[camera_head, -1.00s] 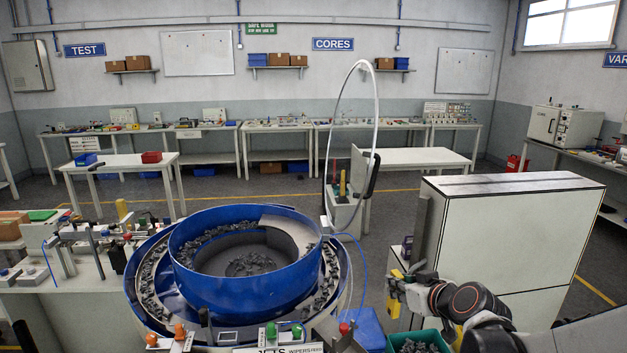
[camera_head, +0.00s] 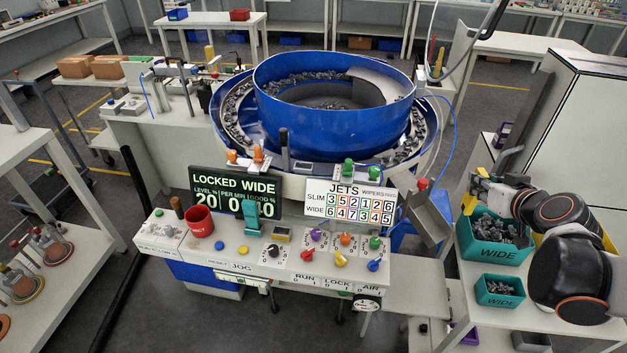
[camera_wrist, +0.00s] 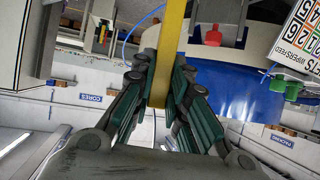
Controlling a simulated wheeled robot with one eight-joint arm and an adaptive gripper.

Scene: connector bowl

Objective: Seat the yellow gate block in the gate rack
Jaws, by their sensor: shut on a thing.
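My gripper (camera_head: 477,188) is at the right in the head view, above the larger teal bin. In the wrist view its fingers (camera_wrist: 158,92) are shut on the yellow gate block (camera_wrist: 171,45), a long flat bar that runs up out of the picture. In the head view only small yellow parts beside my gripper show, so the block's tilt is hard to tell. A stand with upright red and yellow pieces (camera_head: 436,58) is behind the bowl at the right; I cannot tell whether it is the gate rack.
The blue feeder bowl (camera_head: 335,112) fills the middle, with a control console (camera_head: 260,250) in front. The larger teal bin (camera_head: 490,250) and smaller teal bin (camera_head: 500,290) hold grey parts. A tilted grey chute (camera_head: 428,218) is left of my gripper. A white cabinet (camera_head: 585,130) stands right.

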